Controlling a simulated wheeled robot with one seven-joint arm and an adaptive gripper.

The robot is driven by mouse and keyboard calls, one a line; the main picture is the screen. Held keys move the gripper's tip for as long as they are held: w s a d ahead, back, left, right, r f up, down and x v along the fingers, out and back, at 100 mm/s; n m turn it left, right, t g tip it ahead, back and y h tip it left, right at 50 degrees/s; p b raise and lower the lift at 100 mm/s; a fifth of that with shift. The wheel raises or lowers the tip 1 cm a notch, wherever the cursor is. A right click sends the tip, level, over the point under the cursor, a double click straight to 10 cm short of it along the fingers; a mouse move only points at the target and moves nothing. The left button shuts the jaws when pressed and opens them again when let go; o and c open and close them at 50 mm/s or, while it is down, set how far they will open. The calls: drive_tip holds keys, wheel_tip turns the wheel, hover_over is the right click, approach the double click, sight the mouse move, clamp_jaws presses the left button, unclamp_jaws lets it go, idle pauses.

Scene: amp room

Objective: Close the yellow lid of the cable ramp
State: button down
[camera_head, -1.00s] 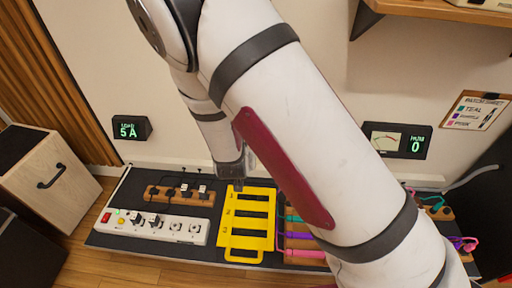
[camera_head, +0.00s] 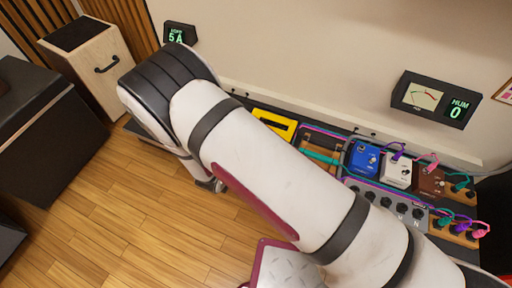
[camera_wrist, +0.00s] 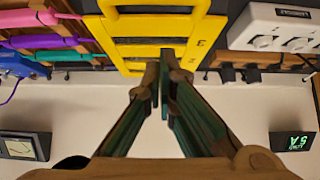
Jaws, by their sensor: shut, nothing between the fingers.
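The yellow slotted part of the cable ramp (camera_head: 274,123) shows only in a small piece above my arm in the head view; my arm hides the rest. In the wrist view the yellow part (camera_wrist: 152,27) is at top centre, with crossbars, gaps and small dark markings. I cannot tell the lid's angle, or lid from base. My gripper (camera_wrist: 163,68) is shut and empty, its fingertips at the near edge of the yellow part in the picture. Whether they touch it is unclear. The fingertips cannot be made out in the head view.
A white power strip (camera_wrist: 275,30) and wooden cable block lie on one side of the ramp. Teal, purple and pink cables (camera_wrist: 60,40) lie on the other. Blue (camera_head: 363,158) and white (camera_head: 397,171) pedals stand to the right. The wall is behind; open floor (camera_head: 120,205) lies in front.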

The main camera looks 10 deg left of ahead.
wheel_tip(320, 180, down, 10)
drive_tip(key=s+t+b, duration=0.1)
drive_tip(key=b, duration=0.2)
drive_tip(key=shift+s+a+r+t, duration=0.2)
drive_tip(key=shift+s+r+t, duration=0.1)
drive_tip(key=shift+s, duration=0.1)
drive_tip(key=shift+f, duration=0.1)
